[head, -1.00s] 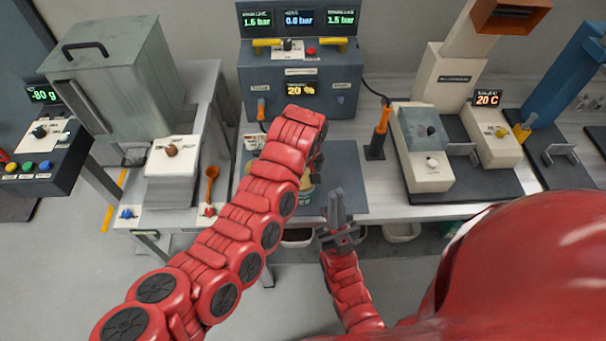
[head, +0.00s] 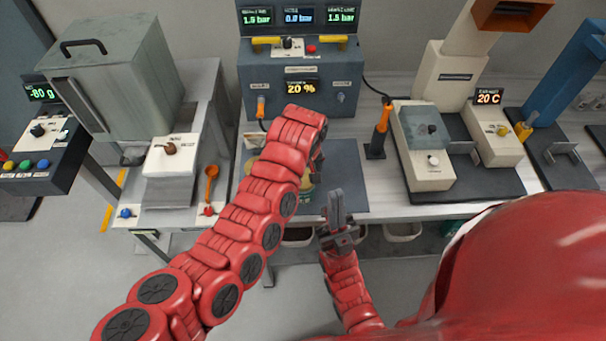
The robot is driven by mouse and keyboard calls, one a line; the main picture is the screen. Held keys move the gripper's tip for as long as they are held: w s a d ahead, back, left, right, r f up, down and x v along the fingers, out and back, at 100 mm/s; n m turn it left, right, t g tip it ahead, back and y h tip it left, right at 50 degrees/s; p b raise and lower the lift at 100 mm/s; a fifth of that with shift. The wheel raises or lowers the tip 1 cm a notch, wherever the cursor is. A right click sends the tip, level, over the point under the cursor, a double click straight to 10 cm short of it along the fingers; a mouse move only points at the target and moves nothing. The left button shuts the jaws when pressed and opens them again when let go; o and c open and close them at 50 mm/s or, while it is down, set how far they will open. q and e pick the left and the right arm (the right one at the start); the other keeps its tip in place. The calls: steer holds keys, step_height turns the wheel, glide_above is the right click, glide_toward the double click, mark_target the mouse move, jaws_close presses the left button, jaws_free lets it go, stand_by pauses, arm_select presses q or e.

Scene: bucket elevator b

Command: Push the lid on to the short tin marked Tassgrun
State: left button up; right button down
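A small tin with a yellowish-green side (head: 306,195) stands on the dark mat under my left arm. Most of it is hidden by that arm, so its marking and any lid cannot be made out. My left gripper (head: 318,165) points down above or beside the tin. Its fingers are mostly behind the wrist, so whether it grips anything cannot be told. My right gripper (head: 337,194) is just right of the tin, near the mat's front edge, with its fingers together and nothing visible between them.
A grey machine with pressure displays (head: 300,90) stands behind the mat (head: 352,188). An orange-handled tool (head: 381,128) stands to its right, near a cream device (head: 425,150). The mat's right part is clear.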

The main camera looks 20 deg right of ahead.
stand_by(0.3)
arm_select(q)
steer(key=o, duration=1.1)
steer(key=shift+r, duration=0.1)
steer(key=shift+r+p, duration=0.35)
steer(key=shift+r, duration=3.6)
